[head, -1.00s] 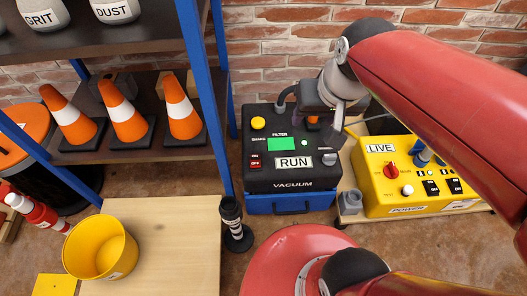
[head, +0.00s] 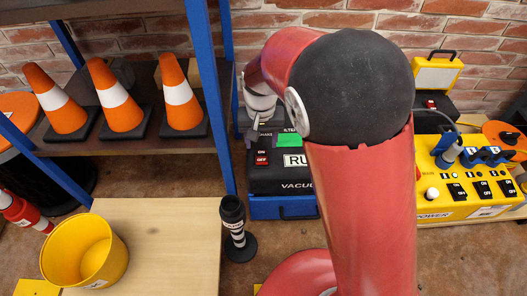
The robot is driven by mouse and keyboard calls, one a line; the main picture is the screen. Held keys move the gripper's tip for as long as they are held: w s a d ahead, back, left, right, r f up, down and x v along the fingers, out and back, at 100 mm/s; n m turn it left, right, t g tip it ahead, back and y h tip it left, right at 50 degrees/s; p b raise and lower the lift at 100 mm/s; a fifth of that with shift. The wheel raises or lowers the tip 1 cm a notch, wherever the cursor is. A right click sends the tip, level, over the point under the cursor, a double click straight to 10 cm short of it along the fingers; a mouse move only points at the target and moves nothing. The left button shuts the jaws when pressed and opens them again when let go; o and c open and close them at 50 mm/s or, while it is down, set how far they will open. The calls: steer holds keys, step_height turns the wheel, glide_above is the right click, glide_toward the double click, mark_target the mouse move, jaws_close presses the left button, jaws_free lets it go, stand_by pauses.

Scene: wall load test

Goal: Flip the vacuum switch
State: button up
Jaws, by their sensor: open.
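The black vacuum unit (head: 283,181) with a blue base stands on the floor right of the shelf's blue post. My red arm hides the right part of the vacuum.
A yellow power box (head: 462,199) with several switches is at right. A shelf with several orange cones (head: 115,101) is at left. A black-and-white post (head: 236,228) stands before the vacuum, beside a wooden top (head: 165,250) with a yellow bucket (head: 84,252).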

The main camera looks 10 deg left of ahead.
mark_target(261, 154)
steer(key=shift+f+b, duration=0.45)
steer(key=shift+f, duration=1.95)
steer(key=shift+c, duration=0.3)
steer(key=c, duration=0.9)
steer(key=shift+s+t+b, duration=0.3)
steer(key=shift+t+b, duration=0.2)
steer(key=shift+t, duration=0.5)
steer(key=shift+s+d+r+t+y, duration=0.1)
steer(key=shift+t+y, duration=0.2)
steer(key=shift+t, duration=0.3)
steer(key=shift+s+r+t+y, duration=0.1)
steer(key=shift+t+y, duration=0.2)
steer(key=shift+t, duration=0.3)
steer(key=o, duration=1)
steer(key=shift+c, duration=0.2)
